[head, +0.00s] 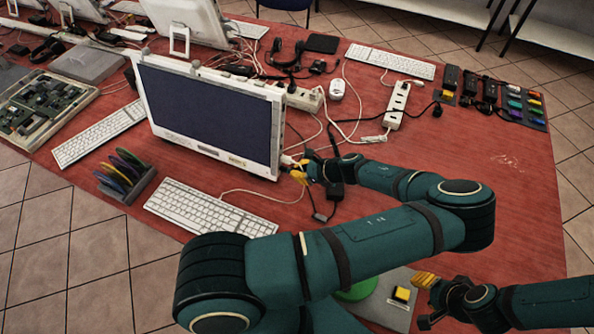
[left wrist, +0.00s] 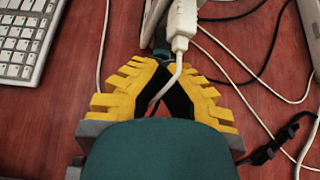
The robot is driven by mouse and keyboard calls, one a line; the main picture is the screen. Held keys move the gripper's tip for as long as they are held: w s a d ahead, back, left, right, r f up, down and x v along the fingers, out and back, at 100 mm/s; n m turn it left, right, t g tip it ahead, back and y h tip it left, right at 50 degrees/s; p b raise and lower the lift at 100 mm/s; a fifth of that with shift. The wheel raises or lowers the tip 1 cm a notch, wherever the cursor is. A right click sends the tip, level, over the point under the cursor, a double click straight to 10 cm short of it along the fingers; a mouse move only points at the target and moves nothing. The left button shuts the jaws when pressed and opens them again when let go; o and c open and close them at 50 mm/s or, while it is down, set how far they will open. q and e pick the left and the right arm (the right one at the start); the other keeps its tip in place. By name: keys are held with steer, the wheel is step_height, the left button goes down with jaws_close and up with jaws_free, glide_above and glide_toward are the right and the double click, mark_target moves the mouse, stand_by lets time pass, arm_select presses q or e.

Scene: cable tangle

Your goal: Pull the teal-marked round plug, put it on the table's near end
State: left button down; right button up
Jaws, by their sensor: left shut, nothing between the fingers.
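My left gripper (head: 299,173) is shut and empty, low over the table by the lower right corner of the monitor. In the left wrist view its yellow fingers (left wrist: 165,68) meet just below a white plug (left wrist: 181,28) with a pale cable. A dark teal-tinted piece (left wrist: 160,42) sits beside that plug at the fingertips. I cannot tell whether it is the teal-marked round plug. My right gripper (head: 424,281) hangs over the table's near right part, with yellow fingertips; its opening is unclear. The red table (head: 510,235) has bare surface toward its near right end.
A monitor (head: 210,115) and a keyboard (head: 208,208) stand left of my left gripper. A white power strip (head: 397,105) lies behind, with loose cables around it. A board with coloured pieces (head: 524,106) lies at right.

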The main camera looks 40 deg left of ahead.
arm_select(q)
steer(key=c, duration=1.3)
jaws_free()
steer(key=shift+c, duration=0.2)
